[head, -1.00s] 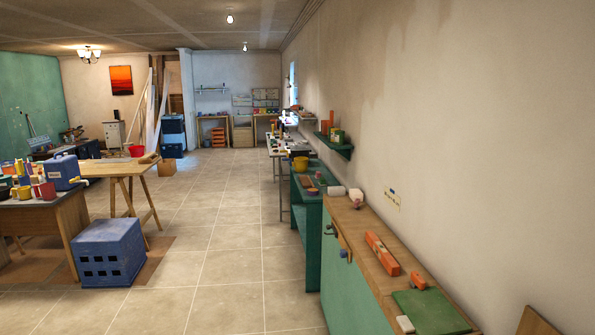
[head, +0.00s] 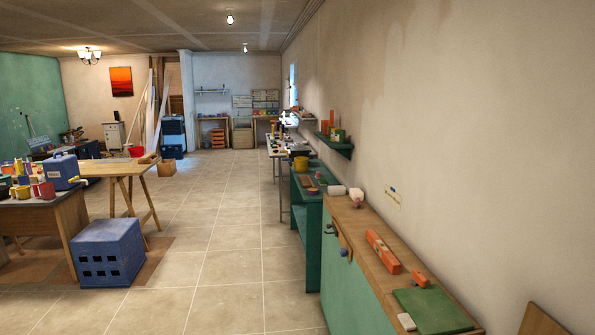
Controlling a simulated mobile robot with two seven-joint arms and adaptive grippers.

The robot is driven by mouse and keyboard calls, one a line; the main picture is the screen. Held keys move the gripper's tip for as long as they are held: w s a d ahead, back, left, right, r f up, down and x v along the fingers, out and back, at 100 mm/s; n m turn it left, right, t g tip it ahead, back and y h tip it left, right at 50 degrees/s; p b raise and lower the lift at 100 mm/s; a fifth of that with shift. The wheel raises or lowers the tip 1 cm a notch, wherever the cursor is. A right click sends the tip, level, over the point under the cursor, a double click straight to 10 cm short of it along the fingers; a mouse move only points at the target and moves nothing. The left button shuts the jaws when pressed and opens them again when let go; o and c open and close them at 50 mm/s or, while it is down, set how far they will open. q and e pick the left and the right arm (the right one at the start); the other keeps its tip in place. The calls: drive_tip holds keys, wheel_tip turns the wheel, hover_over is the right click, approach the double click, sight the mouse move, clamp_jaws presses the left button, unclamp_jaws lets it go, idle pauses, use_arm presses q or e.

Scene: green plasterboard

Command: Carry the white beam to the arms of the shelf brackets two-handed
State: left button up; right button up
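Neither of my grippers is in view. Long white pieces (head: 153,110) lean upright near the doorway at the back left; I cannot tell whether one of them is the white beam. A small pale wall shelf (head: 211,89) hangs on the far wall, too small to make out any bracket arms. A green shelf (head: 344,148) is fixed to the right wall with small items on it; its supports are hard to see.
A green cabinet with a wooden top (head: 352,215) stands along the right wall, bearing an orange level (head: 382,252). A blue crate (head: 108,252) sits on the floor at left, near a wooden worktable (head: 122,168). The tiled floor (head: 225,235) between is clear.

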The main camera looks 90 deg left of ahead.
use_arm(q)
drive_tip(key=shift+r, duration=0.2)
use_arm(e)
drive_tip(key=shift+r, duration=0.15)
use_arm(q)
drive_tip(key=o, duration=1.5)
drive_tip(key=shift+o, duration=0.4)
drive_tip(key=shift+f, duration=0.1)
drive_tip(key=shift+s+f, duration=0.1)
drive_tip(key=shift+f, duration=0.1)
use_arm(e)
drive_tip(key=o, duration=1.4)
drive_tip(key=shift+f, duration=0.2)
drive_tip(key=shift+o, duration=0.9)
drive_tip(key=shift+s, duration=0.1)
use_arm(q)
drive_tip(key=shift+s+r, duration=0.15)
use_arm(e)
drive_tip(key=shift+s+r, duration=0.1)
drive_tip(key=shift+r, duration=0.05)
